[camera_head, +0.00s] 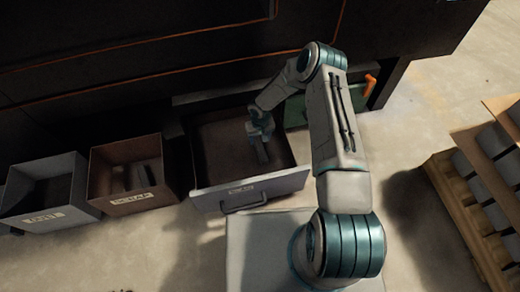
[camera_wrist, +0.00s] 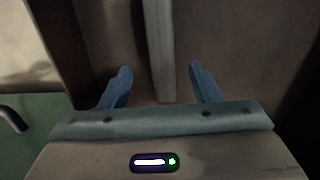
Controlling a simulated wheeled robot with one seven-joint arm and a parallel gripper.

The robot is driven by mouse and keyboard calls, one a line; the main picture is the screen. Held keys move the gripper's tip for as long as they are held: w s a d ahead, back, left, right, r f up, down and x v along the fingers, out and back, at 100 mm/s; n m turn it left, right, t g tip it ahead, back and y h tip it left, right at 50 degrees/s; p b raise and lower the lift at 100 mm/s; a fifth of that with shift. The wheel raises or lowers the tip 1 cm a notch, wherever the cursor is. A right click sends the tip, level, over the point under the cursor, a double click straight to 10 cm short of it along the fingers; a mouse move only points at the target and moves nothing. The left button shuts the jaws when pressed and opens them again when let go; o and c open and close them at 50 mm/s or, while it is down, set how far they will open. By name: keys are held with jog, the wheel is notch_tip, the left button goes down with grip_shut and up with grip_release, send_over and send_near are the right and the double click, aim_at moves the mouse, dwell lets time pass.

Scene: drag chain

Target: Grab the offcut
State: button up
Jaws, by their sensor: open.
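The offcut is a narrow grey bar (camera_wrist: 158,45) in the wrist view, lying between my fingers and running away from them. In the head view the bar (camera_head: 262,154) shows just below my gripper, inside the pulled-out drawer (camera_head: 245,188). My gripper (camera_wrist: 160,69) is open, with one blue finger on each side of the bar and a visible gap on both sides. In the head view my gripper (camera_head: 262,132) reaches down into the drawer.
A brown bin labelled SCRAP (camera_head: 135,203) holds some grey pieces, left of the drawer. A grey bin (camera_head: 45,218) stands further left. A wooden pallet (camera_head: 465,215) with grey cylinders is at right. An orange handle (camera_head: 371,85) is behind my arm. Floor is clear in front.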

aim_at(260, 146)
jog(key=shift+s+a+f+b, duration=0.1)
jog(key=shift+f+b, duration=1.35)
jog(key=shift+f, duration=1.3)
